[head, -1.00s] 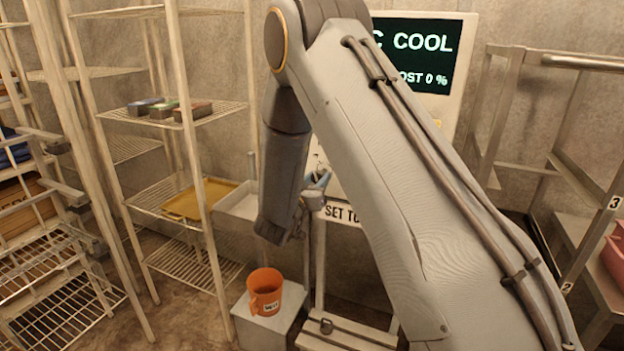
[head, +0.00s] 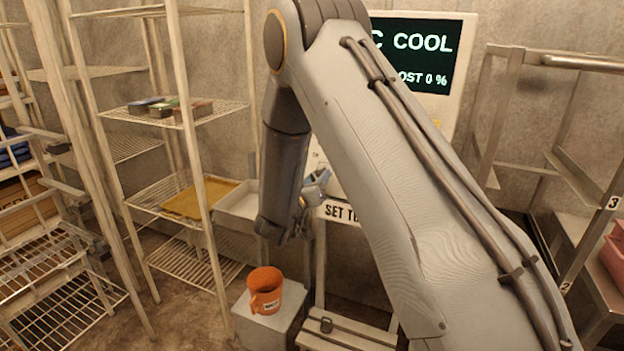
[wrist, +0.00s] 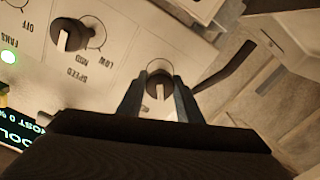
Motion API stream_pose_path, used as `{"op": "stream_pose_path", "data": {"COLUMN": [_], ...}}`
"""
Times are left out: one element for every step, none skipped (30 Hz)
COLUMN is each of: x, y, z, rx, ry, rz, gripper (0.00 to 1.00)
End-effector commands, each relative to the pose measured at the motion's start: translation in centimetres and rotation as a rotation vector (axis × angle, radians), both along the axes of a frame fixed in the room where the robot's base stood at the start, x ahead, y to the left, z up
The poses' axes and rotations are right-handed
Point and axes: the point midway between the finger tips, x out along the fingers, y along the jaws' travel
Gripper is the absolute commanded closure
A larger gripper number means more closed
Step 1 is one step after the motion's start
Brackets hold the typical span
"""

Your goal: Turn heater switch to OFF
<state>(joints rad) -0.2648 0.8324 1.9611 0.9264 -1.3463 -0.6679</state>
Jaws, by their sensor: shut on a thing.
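In the wrist view, a round dial with a dark knob (wrist: 158,84) sits on the pale control panel (wrist: 118,45). My gripper (wrist: 159,92) has its two fingers on either side of this knob and is shut on it. The knob's label and its marks are hidden, so I cannot read its setting or confirm it is the heater switch. In the head view, my gripper (head: 322,180) is at the panel, above the "SET TO" sign (head: 340,212); my arm hides most of the panel.
A second knob marked SPEED (wrist: 70,37) and a lit green lamp (wrist: 8,57) are nearby on the panel. The display (head: 425,55) reads COOL. An orange mug (head: 265,290) stands on a box below. Wire shelving (head: 175,110) is at left, a metal rack (head: 600,200) at right.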

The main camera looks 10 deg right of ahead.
Motion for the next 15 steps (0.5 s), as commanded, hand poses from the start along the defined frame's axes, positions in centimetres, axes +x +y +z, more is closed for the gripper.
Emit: {"op": "stream_pose_path", "data": {"x": [0.29,0.3,0.28,0.25,0.23,0.19,0.18,0.17,0.14,0.13,0.12,0.09,0.04,-0.04,-0.24], "y": [0.29,0.29,0.26,0.22,0.18,0.11,0.08,0.04,0.01,-0.02,-0.04,-0.03,0.01,0.08,0.24], "z": [0.6,0.61,0.57,0.51,0.47,0.4,0.36,0.33,0.29,0.27,0.24,0.22,0.19,0.17,0.13], "rx": [-0.001,-0.002,-0.001,-0.002,-0.001,-0.001,-0.001,0.0,-0.001,-0.001,0.0,0.0,0.001,0.0,0.0], "ry": [-0.012,-0.013,-0.012,-0.011,-0.01,-0.008,-0.008,-0.007,-0.006,-0.006,-0.005,-0.005,-0.004,-0.004,-0.004], "rz": [0.006,0.006,0.006,0.005,0.004,0.003,0.002,0.001,0.001,0.001,0.001,0.001,0.0,0.0,0.0], "gripper": [0.66,0.61,0.55,0.49,0.49,0.49,0.49,0.49,0.49,0.49,0.49,0.49,0.49,0.49,0.49]}}
